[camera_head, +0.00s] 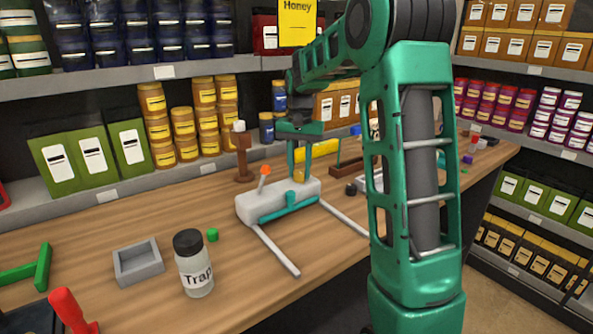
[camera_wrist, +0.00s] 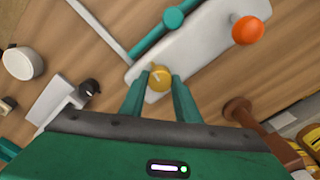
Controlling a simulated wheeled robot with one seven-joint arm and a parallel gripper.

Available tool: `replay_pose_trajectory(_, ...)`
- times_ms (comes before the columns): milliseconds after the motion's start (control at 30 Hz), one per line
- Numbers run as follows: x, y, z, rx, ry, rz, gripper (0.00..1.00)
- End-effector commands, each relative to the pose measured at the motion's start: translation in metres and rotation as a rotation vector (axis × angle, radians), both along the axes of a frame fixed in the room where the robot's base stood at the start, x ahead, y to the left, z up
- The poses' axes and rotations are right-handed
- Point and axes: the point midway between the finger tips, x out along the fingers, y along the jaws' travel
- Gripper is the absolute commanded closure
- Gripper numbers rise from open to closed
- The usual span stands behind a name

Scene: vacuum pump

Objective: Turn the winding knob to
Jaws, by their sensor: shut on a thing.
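The vacuum pump (camera_head: 252,207) is a white block with a teal bar along its front, standing on the wooden table. An orange ball-topped lever (camera_head: 265,170) rises from its left part; the orange ball (camera_wrist: 248,30) shows at the upper right in the wrist view. The yellow winding knob (camera_wrist: 159,75) has a pale pointer line and sits at the other end of the block. My gripper (camera_wrist: 157,86) is shut on this knob, one green finger on each side. In the head view my gripper (camera_head: 299,170) reaches down onto the pump's far right end, and the knob is mostly hidden there.
A jar labelled Trap (camera_head: 196,275), a grey square tray (camera_head: 139,264) and a small green piece (camera_head: 212,235) stand in front and left of the pump. A brown wooden stand (camera_head: 242,160) is close behind. Pale rods (camera_head: 275,250) lie beside the pump. Stocked shelves border the table.

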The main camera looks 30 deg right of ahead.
Motion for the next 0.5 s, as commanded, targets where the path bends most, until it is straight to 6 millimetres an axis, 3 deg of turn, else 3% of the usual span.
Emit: replay_pose_trajectory(500, 0.0030, 0.0019, 0.0016, 0.001, -0.009, -0.482, 0.93)
